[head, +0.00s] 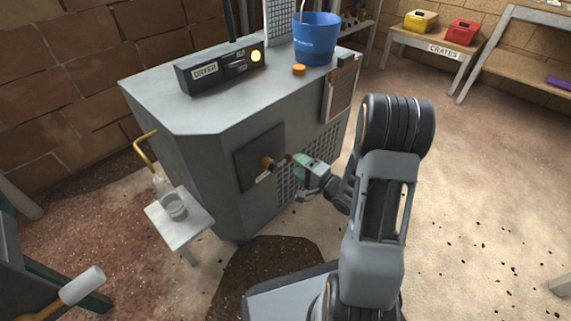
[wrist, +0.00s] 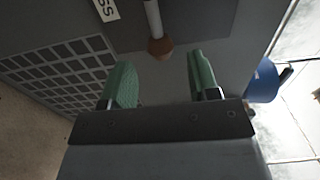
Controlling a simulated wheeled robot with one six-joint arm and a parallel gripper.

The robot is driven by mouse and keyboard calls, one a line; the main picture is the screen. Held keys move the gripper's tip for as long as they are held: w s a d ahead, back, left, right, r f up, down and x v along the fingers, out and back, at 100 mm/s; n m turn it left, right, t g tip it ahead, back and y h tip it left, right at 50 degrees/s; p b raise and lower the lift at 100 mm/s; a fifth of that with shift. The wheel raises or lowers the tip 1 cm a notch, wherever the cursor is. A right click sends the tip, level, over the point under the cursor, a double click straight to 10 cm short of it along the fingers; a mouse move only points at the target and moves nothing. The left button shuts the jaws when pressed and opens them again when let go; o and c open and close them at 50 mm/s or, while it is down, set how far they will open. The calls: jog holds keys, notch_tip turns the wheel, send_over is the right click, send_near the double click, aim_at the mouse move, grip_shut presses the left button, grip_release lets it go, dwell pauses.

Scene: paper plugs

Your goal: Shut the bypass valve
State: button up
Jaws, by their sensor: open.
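The bypass valve is on a dark square plate (head: 250,160) on the grey cabinet's side. Its brass-coloured hub (head: 268,163) shows in the head view, with a short lever reaching right to a brown knob (head: 287,159). In the wrist view the pale lever (wrist: 152,16) ends in the brown knob (wrist: 160,48), beside a white label (wrist: 105,9) with "SS" readable. My gripper (head: 300,162) is just right of the knob in the head view. In the wrist view my gripper (wrist: 161,76) is open; the knob lies ahead of the gap between its green fingertips, apparently untouched.
A dryer box (head: 220,68) with a lit yellow lamp, an orange cap (head: 299,70) and a blue bucket (head: 317,40) stand on the cabinet top. A small shelf (head: 190,222) with a glass jar is at its left. Vent grilles (wrist: 62,75) flank the plate. Open floor lies right.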

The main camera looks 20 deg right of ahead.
aim_at(282, 163)
jog(key=shift+w, duration=0.1)
dwell(0.3)
jog(key=shift+p+x, duration=0.35)
jog(key=shift+x, duration=1.6)
jog(key=shift+a, duration=0.1)
jog(key=shift+c, duration=0.2)
jog(key=c, duration=0.6)
